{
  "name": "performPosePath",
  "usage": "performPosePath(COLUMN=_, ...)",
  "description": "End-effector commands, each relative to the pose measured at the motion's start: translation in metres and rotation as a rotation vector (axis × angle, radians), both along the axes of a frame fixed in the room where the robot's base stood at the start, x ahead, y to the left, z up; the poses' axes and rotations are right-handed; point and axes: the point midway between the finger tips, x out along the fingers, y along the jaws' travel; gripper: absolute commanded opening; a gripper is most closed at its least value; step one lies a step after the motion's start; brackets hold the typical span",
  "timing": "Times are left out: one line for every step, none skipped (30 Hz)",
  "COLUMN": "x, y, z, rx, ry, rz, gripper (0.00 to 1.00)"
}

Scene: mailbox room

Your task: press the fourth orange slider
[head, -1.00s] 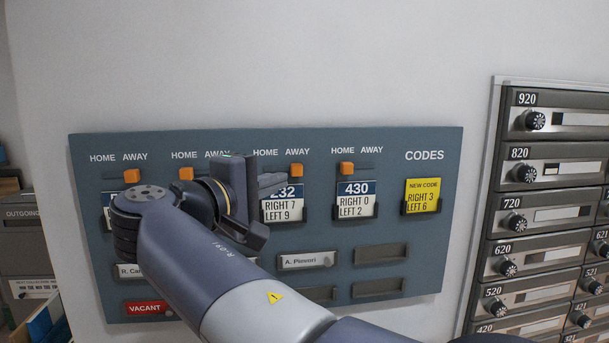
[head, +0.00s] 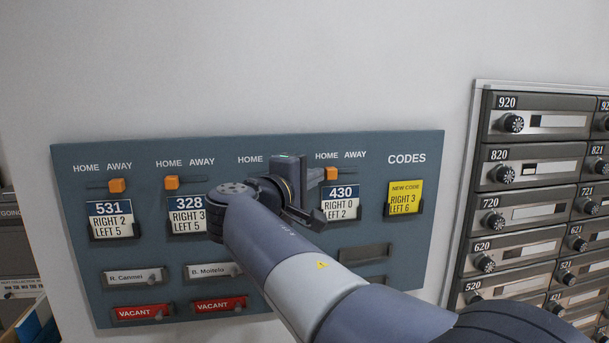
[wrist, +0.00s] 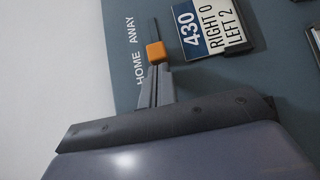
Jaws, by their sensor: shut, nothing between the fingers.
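The fourth orange slider (head: 331,173) sits at the HOME end of its slot, above the 430 card (head: 342,192). It also shows in the wrist view (wrist: 155,52). My gripper (head: 318,178) is shut and empty, its fingertips just left of this slider. In the wrist view the shut fingertips (wrist: 158,73) lie right up against the slider's edge; I cannot tell whether they touch. The first slider (head: 117,185) is at AWAY and the second slider (head: 171,182) at HOME. The third slider is hidden behind my gripper.
The blue-grey panel (head: 420,275) hangs on a white wall. A yellow code card (head: 404,197) sits right of the fourth slider. Name plates and red VACANT tags (head: 143,312) are below. A bank of mailboxes (head: 530,190) stands at the right.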

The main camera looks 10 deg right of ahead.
Motion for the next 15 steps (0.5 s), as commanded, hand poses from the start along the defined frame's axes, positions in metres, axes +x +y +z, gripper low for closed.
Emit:
performPosePath(x=0.000, y=0.000, z=0.000, rx=0.000, ry=0.000, rz=0.000, gripper=0.00)
performPosePath(x=0.000, y=0.000, z=0.000, rx=0.000, ry=0.000, rz=0.000, gripper=0.00)
performPosePath(x=0.000, y=0.000, z=0.000, rx=0.000, ry=0.000, rz=0.000, gripper=0.00)
performPosePath(x=0.000, y=0.000, z=0.000, rx=0.000, ry=0.000, rz=0.000, gripper=0.00)
performPosePath(x=0.000, y=0.000, z=0.000, rx=0.000, ry=0.000, rz=0.000, gripper=0.00)
performPosePath(x=0.000, y=0.000, z=0.000, rx=0.000, ry=0.000, rz=0.000, gripper=0.00)
performPosePath(x=0.000, y=-0.001, z=-0.001, rx=0.000, ry=0.000, rz=-0.001, gripper=0.00)
performPosePath(x=0.000, y=-0.003, z=-0.001, rx=0.001, ry=-0.001, rz=-0.001, gripper=0.00)
performPosePath(x=0.000, y=-0.007, z=-0.002, rx=0.001, ry=-0.001, rz=-0.002, gripper=0.00)
performPosePath(x=0.000, y=-0.012, z=-0.002, rx=0.001, ry=-0.003, rz=-0.004, gripper=0.00)
performPosePath(x=-0.001, y=-0.017, z=-0.003, rx=0.001, ry=-0.003, rz=-0.005, gripper=0.00)
performPosePath(x=-0.001, y=-0.024, z=-0.004, rx=0.002, ry=-0.002, rz=-0.005, gripper=0.00)
performPosePath(x=-0.001, y=-0.030, z=-0.004, rx=0.002, ry=-0.002, rz=-0.006, gripper=0.00)
performPosePath(x=-0.001, y=-0.035, z=-0.004, rx=0.002, ry=-0.002, rz=-0.005, gripper=0.00)
performPosePath(x=-0.001, y=-0.041, z=-0.003, rx=0.002, ry=-0.002, rz=-0.005, gripper=0.00)
